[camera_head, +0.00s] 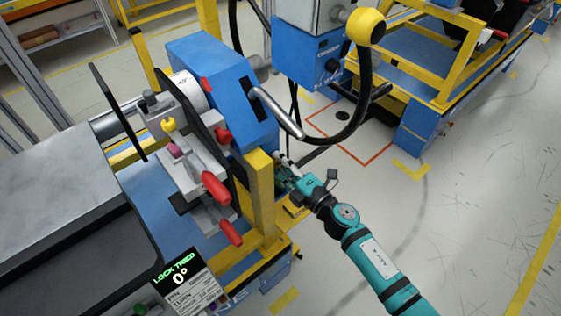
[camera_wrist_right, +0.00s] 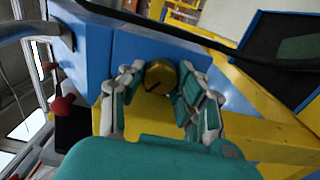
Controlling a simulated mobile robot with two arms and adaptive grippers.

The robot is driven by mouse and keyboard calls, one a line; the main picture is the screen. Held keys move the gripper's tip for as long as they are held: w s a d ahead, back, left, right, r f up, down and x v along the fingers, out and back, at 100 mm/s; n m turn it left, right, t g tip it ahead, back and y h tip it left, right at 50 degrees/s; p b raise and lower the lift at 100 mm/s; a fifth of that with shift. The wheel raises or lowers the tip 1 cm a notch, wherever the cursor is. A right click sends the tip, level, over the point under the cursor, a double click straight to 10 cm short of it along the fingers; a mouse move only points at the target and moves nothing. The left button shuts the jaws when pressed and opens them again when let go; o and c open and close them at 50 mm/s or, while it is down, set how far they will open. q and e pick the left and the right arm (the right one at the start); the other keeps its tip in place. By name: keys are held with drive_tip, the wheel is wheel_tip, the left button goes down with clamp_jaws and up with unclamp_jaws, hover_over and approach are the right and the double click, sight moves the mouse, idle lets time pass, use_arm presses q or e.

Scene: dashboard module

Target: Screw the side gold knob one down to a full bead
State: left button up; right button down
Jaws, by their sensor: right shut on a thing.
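The gold knob (camera_wrist_right: 160,75) shows in the right wrist view as a round brass-coloured cap with a dark mark on its face. It sits against a blue housing, just above a yellow beam. My right gripper (camera_head: 283,165) reaches the side of the blue machine in the head view, beside the yellow post. In the right wrist view its fingers stand on both sides of the knob and are shut on it. In the head view the knob is hidden by the gripper and post. My left gripper is not in view.
A display (camera_head: 186,277) at the lower left reads "LOCK TRIED" and 0°. A yellow post (camera_head: 262,200) stands close left of my gripper. Red-handled levers (camera_head: 215,187) and a grey bent bar (camera_head: 275,112) are near.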

idle(0.4)
drive_tip(key=c, duration=0.9)
unclamp_jaws()
drive_tip(key=shift+c, duration=0.2)
drive_tip(key=v, duration=1.2)
